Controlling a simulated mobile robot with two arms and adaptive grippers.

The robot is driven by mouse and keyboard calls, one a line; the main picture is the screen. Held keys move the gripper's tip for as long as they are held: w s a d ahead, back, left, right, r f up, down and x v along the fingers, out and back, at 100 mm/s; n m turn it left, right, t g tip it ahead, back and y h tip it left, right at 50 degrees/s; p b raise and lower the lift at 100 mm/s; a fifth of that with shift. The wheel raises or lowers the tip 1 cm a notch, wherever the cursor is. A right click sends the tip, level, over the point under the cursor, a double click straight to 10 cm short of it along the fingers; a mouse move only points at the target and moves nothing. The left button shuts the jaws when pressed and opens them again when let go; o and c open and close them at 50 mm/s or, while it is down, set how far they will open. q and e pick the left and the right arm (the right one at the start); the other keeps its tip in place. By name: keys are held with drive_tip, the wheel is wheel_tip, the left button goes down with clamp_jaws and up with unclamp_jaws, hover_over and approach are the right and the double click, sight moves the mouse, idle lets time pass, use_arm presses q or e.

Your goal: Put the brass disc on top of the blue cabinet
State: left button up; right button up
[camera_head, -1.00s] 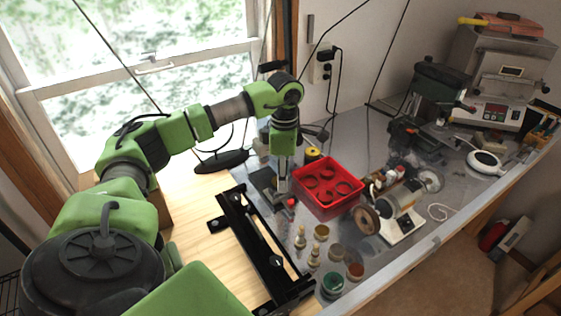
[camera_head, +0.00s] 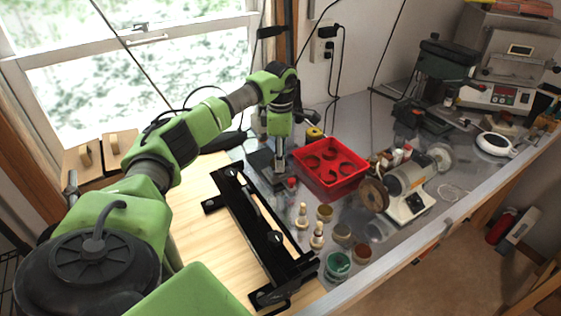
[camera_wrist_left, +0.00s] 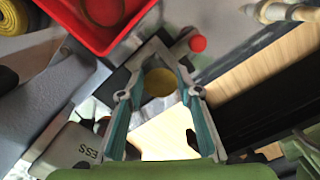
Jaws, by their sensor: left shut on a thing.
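My left gripper (camera_head: 280,168) points down at the bench, just left of the red tray. In the left wrist view its teal fingers (camera_wrist_left: 161,95) are closed on a small round brass-coloured disc (camera_wrist_left: 160,82), seen between the tips. In the head view the disc is too small or hidden to make out. I cannot tell whether the disc still touches the surface below. No blue cabinet can be made out in either view. My right gripper is not in view.
The red tray (camera_head: 354,182) is close on the gripper's right. A black rail frame (camera_head: 247,222) lies in front. Small pots and pale pegs (camera_head: 317,236) stand nearer. A bench grinder (camera_head: 408,186) is to the right. Two wooden boxes (camera_head: 121,143) stand by the window.

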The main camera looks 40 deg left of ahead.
use_arm(q)
drive_tip(key=shift+o, duration=0.2)
drive_tip(key=shift+s+f, duration=0.15)
drive_tip(key=shift+s, duration=0.1)
drive_tip(key=shift+s+d+f, duration=0.2)
drive_tip(key=shift+s+f, duration=0.1)
drive_tip(key=shift+f, duration=0.35)
drive_tip(key=o, duration=1)
drive_tip(key=shift+w, duration=0.1)
drive_tip(key=shift+w+a+f, duration=0.15)
drive_tip(key=shift+w+f, duration=0.15)
drive_tip(key=shift+f, duration=0.05)
drive_tip(key=shift+s+r, duration=0.1)
drive_tip(key=shift+r, duration=0.25)
